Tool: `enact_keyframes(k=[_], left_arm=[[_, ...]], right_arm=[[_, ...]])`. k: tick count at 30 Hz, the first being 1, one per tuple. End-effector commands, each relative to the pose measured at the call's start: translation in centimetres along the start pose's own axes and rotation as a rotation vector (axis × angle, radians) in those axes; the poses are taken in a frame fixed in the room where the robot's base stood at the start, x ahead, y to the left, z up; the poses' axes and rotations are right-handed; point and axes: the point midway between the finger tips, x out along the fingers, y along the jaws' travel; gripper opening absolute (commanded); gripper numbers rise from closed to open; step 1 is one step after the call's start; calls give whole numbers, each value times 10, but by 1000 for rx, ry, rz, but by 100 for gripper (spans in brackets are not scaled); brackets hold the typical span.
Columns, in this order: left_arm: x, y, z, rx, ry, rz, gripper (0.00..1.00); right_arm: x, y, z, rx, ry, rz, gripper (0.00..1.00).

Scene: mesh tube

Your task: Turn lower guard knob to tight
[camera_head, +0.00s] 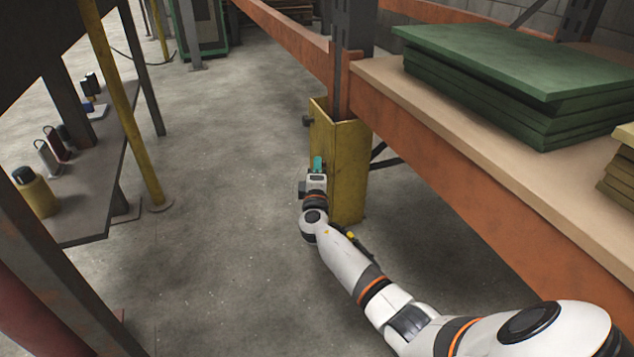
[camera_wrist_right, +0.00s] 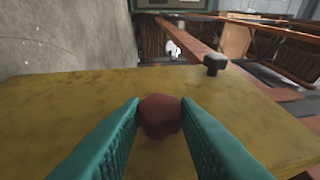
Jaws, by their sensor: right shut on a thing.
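The yellow guard (camera_head: 346,160) wraps the foot of the rack upright in the head view. It also shows as a scuffed yellow plate (camera_wrist_right: 60,110) in the right wrist view. A dark red knob (camera_wrist_right: 160,115), the lower one, sits on the plate between the teal fingers of my right gripper (camera_head: 318,164). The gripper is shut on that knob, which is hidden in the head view. A second, dark knob (camera_head: 307,120) stands higher on the guard, clear of the gripper; it also shows in the right wrist view (camera_wrist_right: 215,64). My left gripper is not in view.
An orange rack beam (camera_head: 480,190) and a shelf with green boards (camera_head: 520,80) run along the right, above my right arm. A grey bench (camera_head: 95,190) with bottles and a yellow post (camera_head: 125,100) stand left. The concrete floor between is clear.

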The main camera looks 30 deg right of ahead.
Motion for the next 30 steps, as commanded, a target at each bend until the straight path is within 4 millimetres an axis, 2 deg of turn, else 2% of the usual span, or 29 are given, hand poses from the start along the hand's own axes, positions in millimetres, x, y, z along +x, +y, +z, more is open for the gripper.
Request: enact_keyframes(k=[1,10,26,27,30], left_arm=[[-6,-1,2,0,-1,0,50],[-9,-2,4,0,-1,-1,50],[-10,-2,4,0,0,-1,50],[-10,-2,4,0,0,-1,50],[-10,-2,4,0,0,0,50]], right_arm=[[0,5,-2,4,2,-25,5],[0,4,-1,50,3,-128,5],[1,4,-2,64,5,-151,5],[1,4,-2,64,5,-151,30],[1,4,-2,64,4,-151,46]])
